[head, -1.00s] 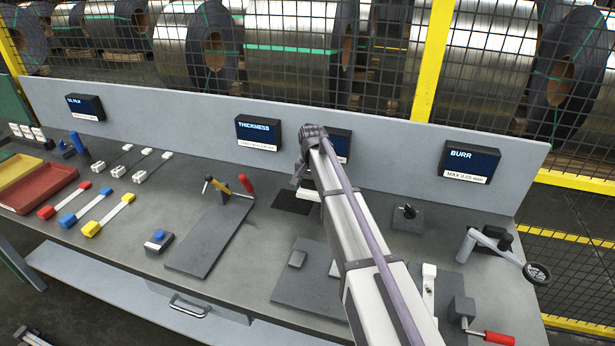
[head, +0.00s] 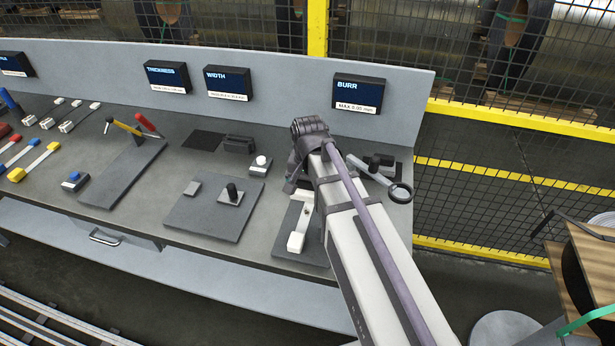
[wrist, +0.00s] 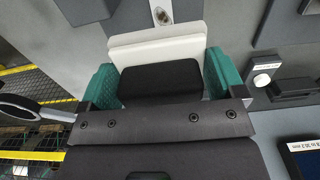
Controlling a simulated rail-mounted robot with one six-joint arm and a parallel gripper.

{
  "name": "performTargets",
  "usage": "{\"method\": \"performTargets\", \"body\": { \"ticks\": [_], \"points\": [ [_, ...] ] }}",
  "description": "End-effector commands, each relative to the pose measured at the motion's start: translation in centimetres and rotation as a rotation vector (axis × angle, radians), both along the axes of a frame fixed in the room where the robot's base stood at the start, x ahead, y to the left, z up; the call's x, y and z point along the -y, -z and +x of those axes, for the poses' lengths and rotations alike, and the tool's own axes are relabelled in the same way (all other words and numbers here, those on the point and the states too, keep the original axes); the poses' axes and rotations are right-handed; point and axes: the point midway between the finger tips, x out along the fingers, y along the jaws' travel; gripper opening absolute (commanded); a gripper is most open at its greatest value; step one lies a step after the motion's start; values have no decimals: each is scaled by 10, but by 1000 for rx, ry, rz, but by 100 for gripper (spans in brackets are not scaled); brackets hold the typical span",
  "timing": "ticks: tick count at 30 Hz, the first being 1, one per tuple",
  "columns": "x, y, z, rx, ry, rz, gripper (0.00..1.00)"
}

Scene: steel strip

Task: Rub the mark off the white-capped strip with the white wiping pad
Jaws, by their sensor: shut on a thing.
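My gripper (wrist: 160,85) is shut on the white wiping pad (wrist: 155,50), holding it by its black block between teal fingers. In the head view my gripper (head: 297,182) is above the far end of the white-capped strip, mostly hidden by my arm. The white-capped strip (head: 302,222) lies on a dark plate, its white cap (head: 296,241) toward the front edge. In the wrist view part of the strip (wrist: 156,4) shows beyond the pad, with a dark spot on it. Whether the pad touches the strip cannot be told.
A dark plate (head: 190,222) with small blocks lies left of the strip. A white-topped button (head: 261,162) stands behind it. My arm hides the bench just right of the strip.

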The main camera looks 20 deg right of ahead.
Motion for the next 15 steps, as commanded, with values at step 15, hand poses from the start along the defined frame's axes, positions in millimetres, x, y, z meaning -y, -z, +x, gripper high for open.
{"method": "performTargets", "body": {
  "ticks": [15],
  "points": [
    [0, 20, 1, 0, 2, 0, 64]
  ]
}}
